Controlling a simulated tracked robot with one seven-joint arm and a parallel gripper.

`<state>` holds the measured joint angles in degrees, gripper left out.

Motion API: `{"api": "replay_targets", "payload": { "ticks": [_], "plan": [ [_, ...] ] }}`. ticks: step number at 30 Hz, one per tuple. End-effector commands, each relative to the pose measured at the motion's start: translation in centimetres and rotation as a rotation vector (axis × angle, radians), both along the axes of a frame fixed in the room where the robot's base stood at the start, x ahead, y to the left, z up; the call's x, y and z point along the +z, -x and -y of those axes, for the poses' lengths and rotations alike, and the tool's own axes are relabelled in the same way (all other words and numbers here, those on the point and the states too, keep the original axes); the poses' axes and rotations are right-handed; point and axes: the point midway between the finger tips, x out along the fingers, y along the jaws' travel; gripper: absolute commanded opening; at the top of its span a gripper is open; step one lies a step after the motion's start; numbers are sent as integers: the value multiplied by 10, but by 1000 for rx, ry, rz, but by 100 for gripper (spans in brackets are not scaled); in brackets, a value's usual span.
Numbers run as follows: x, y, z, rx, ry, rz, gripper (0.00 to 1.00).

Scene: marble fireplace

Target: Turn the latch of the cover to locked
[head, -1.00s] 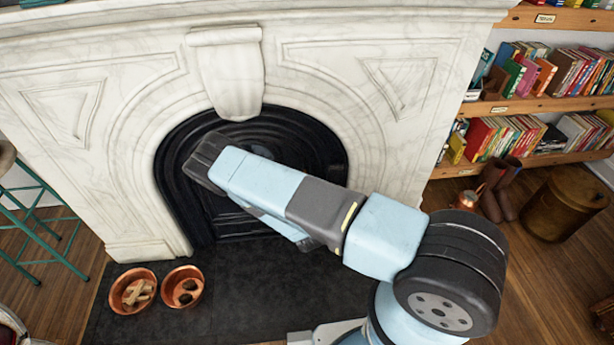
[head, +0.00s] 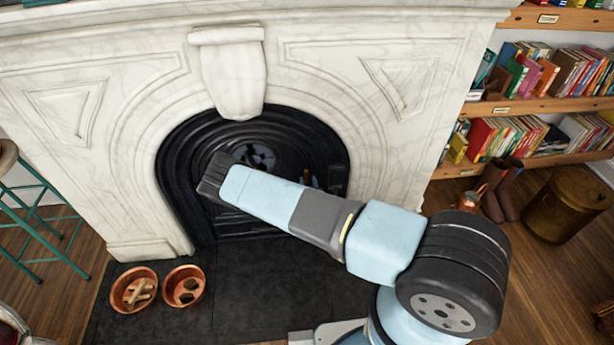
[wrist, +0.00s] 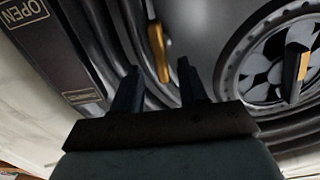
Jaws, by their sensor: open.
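The black fireplace cover (head: 285,126) fills the arch of the mantel. In the wrist view its latch (wrist: 158,50) is a narrow brass-coloured handle. My gripper (wrist: 157,68) is open, its two dark fingers apart, with the lower end of the latch appearing between the fingertips. I cannot tell whether either finger touches it. A dark plate (wrist: 48,55) beside the latch carries an OPEN label (wrist: 25,12) at one end and a second label (wrist: 82,96), too oblique to read, at the other. In the head view my arm mostly hides the gripper and latch.
A round vent (wrist: 277,70) with a gold-tipped knob (wrist: 303,66) is to the right of the latch in the wrist view; it also shows in the head view (head: 256,157). Two copper bowls (head: 134,290) (head: 184,286) sit on the dark hearth (head: 255,300), otherwise clear.

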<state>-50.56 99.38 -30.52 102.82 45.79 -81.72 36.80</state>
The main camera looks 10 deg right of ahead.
Motion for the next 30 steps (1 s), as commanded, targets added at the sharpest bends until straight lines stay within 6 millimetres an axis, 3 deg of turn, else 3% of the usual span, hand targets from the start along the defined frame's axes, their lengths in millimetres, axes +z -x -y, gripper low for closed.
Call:
{"api": "replay_targets", "payload": {
  "ticks": [3,9,21,30],
  "plan": [
    [0,-19,-2,2,-1,1,43],
    [0,-38,-2,2,0,0,43],
    [0,-43,-2,2,0,-1,43],
    [0,-43,-1,1,0,-1,14]
  ]
}}
